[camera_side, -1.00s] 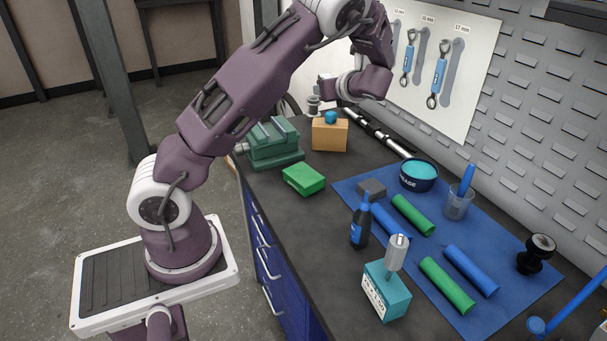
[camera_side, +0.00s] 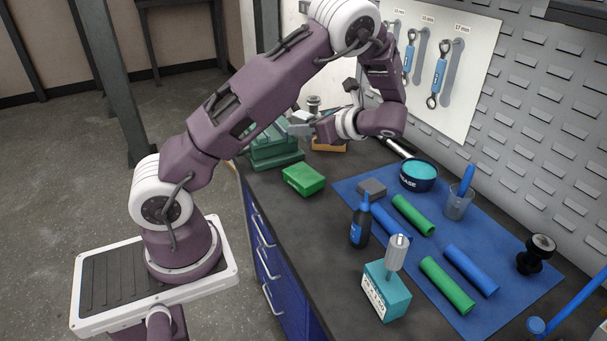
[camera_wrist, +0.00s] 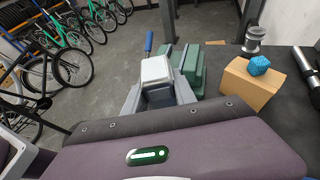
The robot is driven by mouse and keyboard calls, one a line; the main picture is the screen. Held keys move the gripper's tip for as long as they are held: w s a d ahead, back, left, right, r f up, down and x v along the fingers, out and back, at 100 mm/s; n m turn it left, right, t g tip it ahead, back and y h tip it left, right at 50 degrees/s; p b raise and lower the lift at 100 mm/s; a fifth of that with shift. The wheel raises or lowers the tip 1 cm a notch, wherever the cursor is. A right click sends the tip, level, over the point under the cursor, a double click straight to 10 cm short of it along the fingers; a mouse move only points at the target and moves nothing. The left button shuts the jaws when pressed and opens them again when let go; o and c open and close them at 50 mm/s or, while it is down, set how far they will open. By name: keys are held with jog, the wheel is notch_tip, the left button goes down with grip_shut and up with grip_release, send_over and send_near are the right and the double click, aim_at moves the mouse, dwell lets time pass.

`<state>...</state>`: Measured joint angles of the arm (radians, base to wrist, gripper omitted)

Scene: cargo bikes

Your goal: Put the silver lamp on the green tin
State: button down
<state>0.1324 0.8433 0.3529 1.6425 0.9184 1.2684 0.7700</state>
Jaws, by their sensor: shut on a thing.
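My gripper (camera_side: 302,129) is shut on a pale silver-grey, box-shaped thing, which I take to be the silver lamp (camera_wrist: 157,70). In the wrist view the lamp sits between my grey fingers (camera_wrist: 157,95). In the side view my gripper is above the bench's far end, in front of the dark green vise, and the lamp is hard to make out. The green tin (camera_side: 303,179) lies on the bench in front of the vise, below my gripper and apart from it. Its top looks bare. I cannot pick it out in the wrist view.
The vise (camera_wrist: 190,65) and a cardboard-coloured box (camera_wrist: 250,84) with a blue lump (camera_wrist: 259,65) on it stand close by. A dark bottle (camera_side: 360,222) and a teal box (camera_side: 388,297) bearing a silver cylinder (camera_side: 397,252) stand nearer. A blue mat (camera_side: 350,188) holds several items.

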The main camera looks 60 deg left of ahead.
aim_at(303, 174)
notch_tip(303, 174, down, 11)
jog(key=shift+f, duration=0.2)
jog(key=c, duration=1)
grip_release()
jog(key=v, duration=1.2)
jog(key=s+d+r+n+t+h, duration=0.2)
jog(key=s+d+r+n+h, duration=0.25)
jog(key=r, duration=0.25)
jog(key=s+d+r+n+t+h, duration=0.25)
jog(key=s+r+h, duration=0.2)
jog(key=r, duration=0.25)
jog(key=s+d+r+n+t+h, duration=0.1)
jog(key=s+d+n+t, duration=0.1)
jog(key=s+d, duration=0.1)
jog(key=s+d+r+n+t+h, duration=0.1)
jog(key=s+d+r+n+t, duration=0.1)
jog(key=s, duration=0.3)
jog(key=s+d+r+n+t+h, duration=0.1)
jog(key=s+d+n+t, duration=0.1)
jog(key=s+d, duration=0.2)
jog(key=shift+s+r+n+h, duration=0.3)
jog(key=shift+s+r, duration=0.1)
jog(key=shift+s, duration=0.15)
